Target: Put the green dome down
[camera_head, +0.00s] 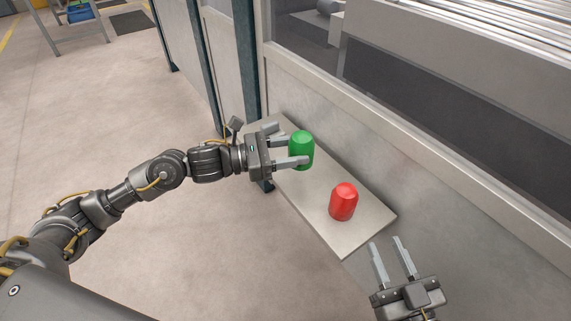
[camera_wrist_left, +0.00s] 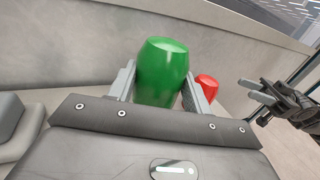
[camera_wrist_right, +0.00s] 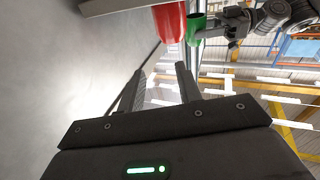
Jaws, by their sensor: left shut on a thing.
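The green dome (camera_head: 301,150) is between the fingers of my left gripper (camera_head: 296,148), which is shut on it. It is upright over the far part of the pale shelf (camera_head: 318,216); I cannot tell whether its base touches the shelf. In the left wrist view the green dome (camera_wrist_left: 162,72) fills the space between the fingers of the left gripper (camera_wrist_left: 158,85). It also shows in the right wrist view (camera_wrist_right: 195,28). My right gripper (camera_head: 389,258) is open and empty, beyond the near end of the shelf.
A red dome (camera_head: 343,202) stands on the shelf, nearer than the green one. The machine's wall panel (camera_head: 400,165) runs along the shelf's right side. Bare shelf lies between and around the domes. Open floor (camera_head: 190,270) lies to the left.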

